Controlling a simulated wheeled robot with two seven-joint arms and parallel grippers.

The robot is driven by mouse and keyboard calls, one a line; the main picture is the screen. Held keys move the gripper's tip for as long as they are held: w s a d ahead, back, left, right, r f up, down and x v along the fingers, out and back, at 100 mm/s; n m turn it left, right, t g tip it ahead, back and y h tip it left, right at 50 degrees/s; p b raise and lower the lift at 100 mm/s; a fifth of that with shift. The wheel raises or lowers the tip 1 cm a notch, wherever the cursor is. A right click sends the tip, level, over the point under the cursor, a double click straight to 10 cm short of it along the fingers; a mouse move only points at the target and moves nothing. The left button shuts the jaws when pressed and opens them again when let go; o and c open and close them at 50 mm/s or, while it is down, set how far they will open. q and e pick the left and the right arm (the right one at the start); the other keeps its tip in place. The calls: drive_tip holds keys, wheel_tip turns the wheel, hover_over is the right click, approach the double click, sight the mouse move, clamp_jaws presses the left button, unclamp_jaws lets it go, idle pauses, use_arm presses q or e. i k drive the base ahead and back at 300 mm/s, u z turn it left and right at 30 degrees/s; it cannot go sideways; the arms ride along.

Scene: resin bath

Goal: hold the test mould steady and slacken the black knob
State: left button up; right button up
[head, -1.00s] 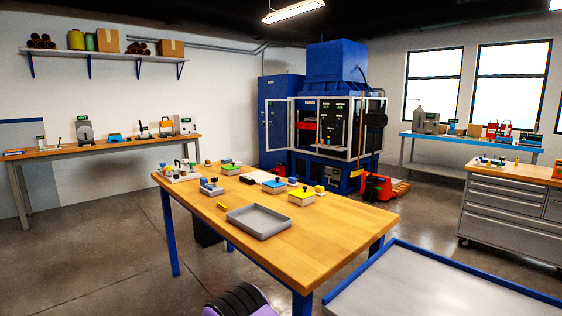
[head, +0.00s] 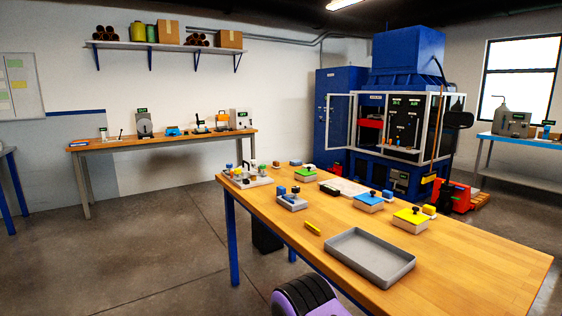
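Several small moulds stand on the wooden table, and I cannot tell which is the test mould. A yellow-topped mould (head: 408,222) has a dark knob (head: 415,210) on its lid. A blue-topped mould (head: 366,203) and a green-topped mould (head: 304,175) lie farther back, each with a small dark knob-like part on top. A grey block with blue parts (head: 291,203) sits to their left. Neither of my grippers is in view.
A grey tray (head: 358,281) lies at the front of the wooden table (head: 480,258). A pale board with several small parts (head: 246,181) is at the far left corner. The table's right end is clear. A blue machine (head: 400,120) stands behind.

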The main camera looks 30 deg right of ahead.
sight(295, 190)
drive_tip(key=i, duration=2.85)
drive_tip(key=z, duration=2.6)
